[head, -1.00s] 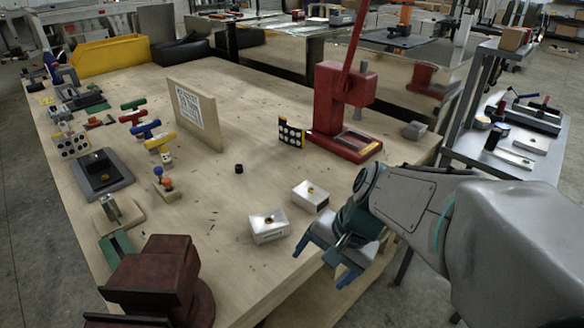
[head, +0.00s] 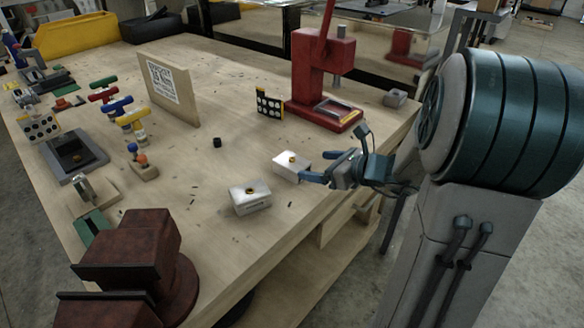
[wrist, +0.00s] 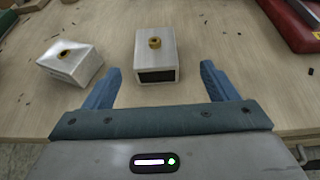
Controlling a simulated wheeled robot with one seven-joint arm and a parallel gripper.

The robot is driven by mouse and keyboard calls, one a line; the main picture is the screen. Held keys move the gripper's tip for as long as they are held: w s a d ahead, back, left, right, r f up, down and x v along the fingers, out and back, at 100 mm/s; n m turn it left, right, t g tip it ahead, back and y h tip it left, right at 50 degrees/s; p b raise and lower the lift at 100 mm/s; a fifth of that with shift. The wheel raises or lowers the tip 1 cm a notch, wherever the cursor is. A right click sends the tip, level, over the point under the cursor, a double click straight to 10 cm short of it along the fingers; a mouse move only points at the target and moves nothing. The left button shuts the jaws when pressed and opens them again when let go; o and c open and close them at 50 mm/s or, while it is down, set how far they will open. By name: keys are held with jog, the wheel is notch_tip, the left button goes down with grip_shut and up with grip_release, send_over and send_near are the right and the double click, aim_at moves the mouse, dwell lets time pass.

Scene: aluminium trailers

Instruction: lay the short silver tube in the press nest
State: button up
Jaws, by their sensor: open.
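Two short silver box tubes, each with a brass bushing on top, lie on the wooden bench. The farther tube (head: 287,174) is straight ahead of my gripper (head: 323,166). In the wrist view this tube (wrist: 157,48) shows a dark open end between and just beyond the fingertips (wrist: 160,72). My gripper is open and empty. The other tube (head: 250,204) lies nearer, and is at the left in the wrist view (wrist: 78,68). I cannot tell which is shorter. The red press (head: 312,75) stands behind, with a pale nest (head: 336,109) on its base, which looks empty.
A small black cylinder (head: 217,142) and an upright board with a printed code (head: 168,88) are farther left. A grey block (head: 395,98) sits right of the press. Bench between tubes and press is clear.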

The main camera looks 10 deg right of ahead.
aim_at(299, 165)
jog(key=x, duration=0.3)
jog(key=shift+w+a+f, duration=0.2)
jog(key=shift+w+a, duration=0.05)
jog(key=shift+x, duration=2.75)
jog(key=shift+s+a, duration=0.15)
jog(key=shift+s, duration=0.05)
jog(key=shift+c, duration=0.3)
jog(key=c, duration=1.1)
